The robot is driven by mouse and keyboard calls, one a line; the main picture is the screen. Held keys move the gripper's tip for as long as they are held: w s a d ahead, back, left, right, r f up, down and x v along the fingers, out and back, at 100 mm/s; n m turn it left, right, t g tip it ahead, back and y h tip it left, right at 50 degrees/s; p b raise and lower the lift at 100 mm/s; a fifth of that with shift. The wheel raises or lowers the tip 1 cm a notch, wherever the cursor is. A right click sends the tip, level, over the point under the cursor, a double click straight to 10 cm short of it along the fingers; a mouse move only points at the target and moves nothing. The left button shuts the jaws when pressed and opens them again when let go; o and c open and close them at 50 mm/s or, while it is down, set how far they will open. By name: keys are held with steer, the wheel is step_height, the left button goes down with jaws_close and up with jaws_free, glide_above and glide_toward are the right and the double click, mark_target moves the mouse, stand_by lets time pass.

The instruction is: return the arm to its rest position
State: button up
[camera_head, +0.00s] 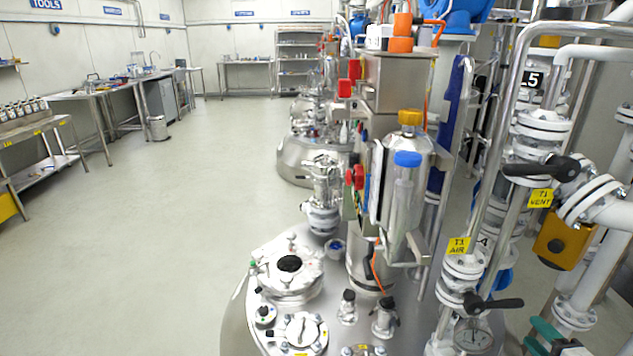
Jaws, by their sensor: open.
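My arm and my gripper are not in view in the head camera. None of the arm links can be made out, so their pose cannot be told from this picture.
A steel reactor vessel (245,310) with lid fittings stands close in front, with a motor column (398,80) above it. White pipes (600,210) and black-handled valves (540,168) crowd the right. Open floor (150,230) lies left. Steel benches (100,95) line the left wall.

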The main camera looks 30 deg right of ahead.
steer(key=w+a+f+n+g+y+p, duration=0.1)
steer(key=w+a+f+n+g+y, duration=0.15)
steer(key=a+n, duration=0.4)
steer(key=w+a+f+n+g+y, duration=0.1)
steer(key=w+a+f+n+y, duration=0.15)
steer(key=a, duration=0.65)
steer(key=w+a+f+n+g+y+p, duration=0.1)
steer(key=w+a+f+n+g+y, duration=0.1)
steer(key=a+n+y, duration=0.45)
steer(key=s+a+n+g+h, duration=0.3)
steer(key=s+a+n+g, duration=0.4)
steer(key=s+a, duration=0.4)
steer(key=a+n, duration=0.1)
steer(key=a, duration=0.2)
steer(key=shift+a+r+n, duration=0.2)
steer(key=shift+a+n, duration=0.1)
steer(key=shift+n, duration=0.05)
steer(key=shift+o, duration=0.2)
steer(key=shift+w+h, duration=0.1)
steer(key=shift+h, duration=0.15)
